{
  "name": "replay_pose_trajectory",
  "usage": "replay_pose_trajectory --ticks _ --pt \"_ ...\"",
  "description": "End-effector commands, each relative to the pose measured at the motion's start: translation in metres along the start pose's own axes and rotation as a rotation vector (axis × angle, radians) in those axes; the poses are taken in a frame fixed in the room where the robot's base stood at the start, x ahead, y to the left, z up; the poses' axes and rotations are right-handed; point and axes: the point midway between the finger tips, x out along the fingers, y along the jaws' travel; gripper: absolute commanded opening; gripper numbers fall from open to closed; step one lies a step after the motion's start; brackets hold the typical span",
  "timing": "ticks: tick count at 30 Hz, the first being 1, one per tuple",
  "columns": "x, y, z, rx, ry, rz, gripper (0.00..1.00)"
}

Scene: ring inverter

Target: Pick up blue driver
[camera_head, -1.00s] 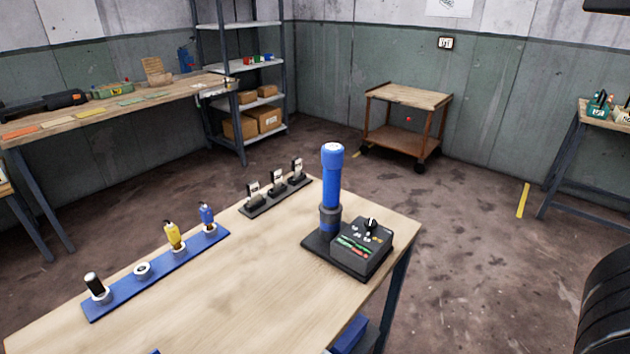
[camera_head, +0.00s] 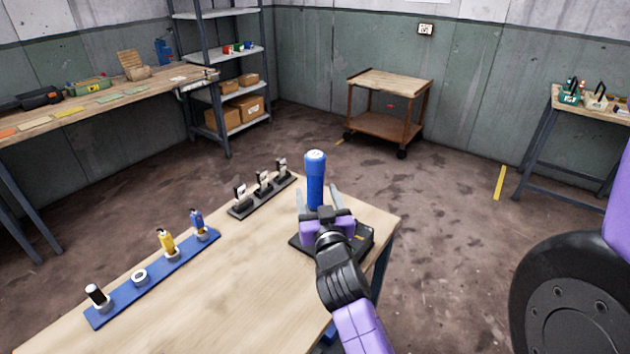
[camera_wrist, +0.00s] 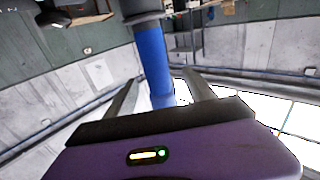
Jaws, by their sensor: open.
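A small blue driver (camera_head: 198,222) stands upright at the right end of a blue rack (camera_head: 112,312) on the near table, beside a yellow driver (camera_head: 167,243). A larger blue cylinder (camera_head: 315,170) stands on a black base farther right. My gripper (camera_head: 318,194) is open in front of this cylinder, away from the rack. In the wrist view the cylinder (camera_wrist: 153,58) shows between the fingers (camera_wrist: 163,90), with gaps on both sides. I cannot tell whether the fingertips reach past it. The small blue driver is not seen in the wrist view.
The rack also holds a black-topped tool (camera_head: 98,296) and a white ring (camera_head: 139,275). A dark stand with several upright clips (camera_head: 262,190) is at the table's back edge. My gripper hides much of the black control box (camera_head: 362,240). The table's front middle is clear.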

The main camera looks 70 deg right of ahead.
Motion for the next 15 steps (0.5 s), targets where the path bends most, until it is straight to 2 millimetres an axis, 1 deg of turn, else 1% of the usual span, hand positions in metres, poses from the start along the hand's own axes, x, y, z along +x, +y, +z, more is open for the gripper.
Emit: replay_pose_trajectory --ticks 4,10,13,15 --pt "0.011 0.005 0.003 0.011 -0.018 0.024 0.63" --pt "0.031 0.005 0.003 0.010 -0.020 0.022 0.63" --pt "0.042 0.006 0.000 0.010 -0.019 0.024 0.63" --pt "0.052 0.006 -0.004 0.009 -0.018 0.023 0.63"
